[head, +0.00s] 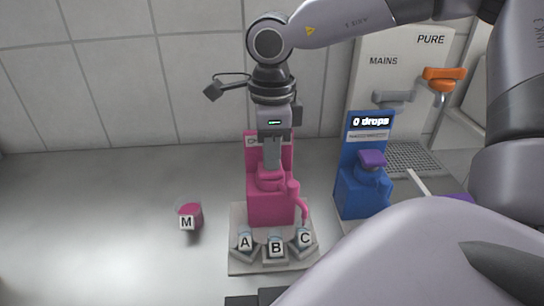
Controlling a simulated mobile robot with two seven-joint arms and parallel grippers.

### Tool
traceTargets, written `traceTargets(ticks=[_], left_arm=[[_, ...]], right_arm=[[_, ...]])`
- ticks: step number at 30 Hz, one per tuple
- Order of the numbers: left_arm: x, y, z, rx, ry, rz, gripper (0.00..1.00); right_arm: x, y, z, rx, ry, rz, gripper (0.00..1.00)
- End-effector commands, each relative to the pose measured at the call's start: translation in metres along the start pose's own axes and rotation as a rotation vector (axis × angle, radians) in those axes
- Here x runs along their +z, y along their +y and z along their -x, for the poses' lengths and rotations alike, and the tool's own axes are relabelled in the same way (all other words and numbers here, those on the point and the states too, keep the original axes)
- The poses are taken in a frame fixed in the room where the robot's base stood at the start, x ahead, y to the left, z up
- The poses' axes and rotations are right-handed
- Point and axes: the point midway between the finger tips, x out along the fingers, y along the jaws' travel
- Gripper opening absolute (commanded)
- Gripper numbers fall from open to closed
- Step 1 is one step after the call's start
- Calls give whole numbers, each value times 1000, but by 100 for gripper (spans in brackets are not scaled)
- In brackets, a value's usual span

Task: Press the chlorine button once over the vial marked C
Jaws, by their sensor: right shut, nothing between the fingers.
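The pink dispenser (258,208) stands on a pale base, and its sign is mostly hidden behind my gripper, with only the start of the label showing. My right gripper (272,165) is shut and points straight down over the dispenser's pink top button (270,180). Its fingertips are at or just above the button; contact cannot be told. The dispenser's spout curves down to the right, at the vial marked C (305,238). The vials marked A (245,242) and B (276,247) stand to its left. My left gripper is not in view.
A blue dispenser (352,190) with a purple button and a "0 drops" display stands to the right. A cup marked M (188,217) stands at the left. Behind are a MAINS and PURE tap panel (392,45) and a drain grate (412,158). The left counter is mostly clear.

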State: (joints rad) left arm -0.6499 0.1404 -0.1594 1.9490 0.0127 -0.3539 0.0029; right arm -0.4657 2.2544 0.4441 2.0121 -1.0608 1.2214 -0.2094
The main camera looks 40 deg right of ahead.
Motion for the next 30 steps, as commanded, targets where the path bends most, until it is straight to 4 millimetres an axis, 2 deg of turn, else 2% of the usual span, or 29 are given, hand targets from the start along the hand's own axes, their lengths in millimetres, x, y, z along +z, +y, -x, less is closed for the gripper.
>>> traceTargets(ticks=[9, 14, 20, 30], left_arm=[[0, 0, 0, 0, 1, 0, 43], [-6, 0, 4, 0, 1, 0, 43], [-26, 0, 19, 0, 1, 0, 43], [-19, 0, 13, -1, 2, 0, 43]], right_arm=[[-1, 2, -4, 12, 4, -1, 0], [-4, 2, 7, 11, 3, -3, 0], [-13, -1, 47, 1, -1, -7, 0], [-12, -2, 117, -2, -2, -8, 0]])
